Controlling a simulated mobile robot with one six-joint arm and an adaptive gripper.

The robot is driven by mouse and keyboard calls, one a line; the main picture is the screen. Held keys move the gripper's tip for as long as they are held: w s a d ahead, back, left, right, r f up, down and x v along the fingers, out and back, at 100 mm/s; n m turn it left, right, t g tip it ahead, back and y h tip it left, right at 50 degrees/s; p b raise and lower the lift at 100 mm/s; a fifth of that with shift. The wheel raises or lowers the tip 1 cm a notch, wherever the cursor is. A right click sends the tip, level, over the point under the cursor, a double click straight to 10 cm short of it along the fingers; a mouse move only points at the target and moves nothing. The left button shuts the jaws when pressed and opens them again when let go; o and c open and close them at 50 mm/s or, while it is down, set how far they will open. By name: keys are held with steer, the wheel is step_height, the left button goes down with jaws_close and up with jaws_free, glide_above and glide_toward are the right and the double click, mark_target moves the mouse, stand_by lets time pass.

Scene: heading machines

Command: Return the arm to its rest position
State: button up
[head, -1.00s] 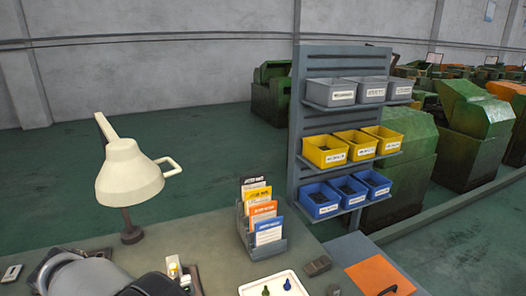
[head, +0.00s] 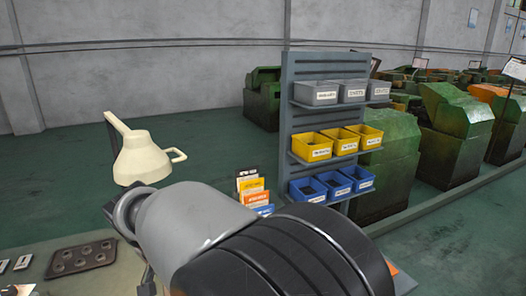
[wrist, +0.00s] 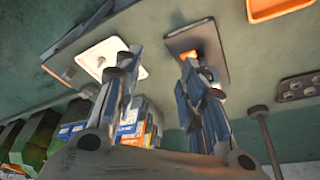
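My arm fills the lower middle of the head view as a grey and black link (head: 270,250). My gripper is outside the head view. In the wrist view my gripper (wrist: 157,70) has its two fingers apart, with nothing held between them. The wrist view looks tilted over the bench, with a white tray (wrist: 88,62) by the left finger and a dark board (wrist: 212,38) behind the right finger. An orange thing partly shows on that board by the fingertip. I cannot tell how far the fingers are above the bench.
A cream lamp (head: 145,160) stands left of my arm. A rack (head: 325,68) with grey, yellow and blue bins stands behind it. My arm partly hides the card holder's cards (head: 253,190). A dark plate with holes (head: 82,257) lies at left. Green machines (head: 455,135) stand right.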

steer(key=s+d+r+n, duration=0.1)
steer(key=s+d+r, duration=0.25)
steer(key=d, duration=0.65)
steer(key=s+d+r, duration=0.3)
steer(key=d+r, duration=0.2)
steer(key=d, duration=0.5)
steer(key=s+d+f+n+t+y, duration=0.1)
steer(key=s+d+f+n, duration=0.1)
steer(key=s+d, duration=1)
steer(key=s+f, duration=0.1)
steer(key=s, duration=0.2)
steer(key=shift+s+d+f, duration=0.15)
steer(key=shift+s+d, duration=0.05)
steer(key=shift+s, duration=0.2)
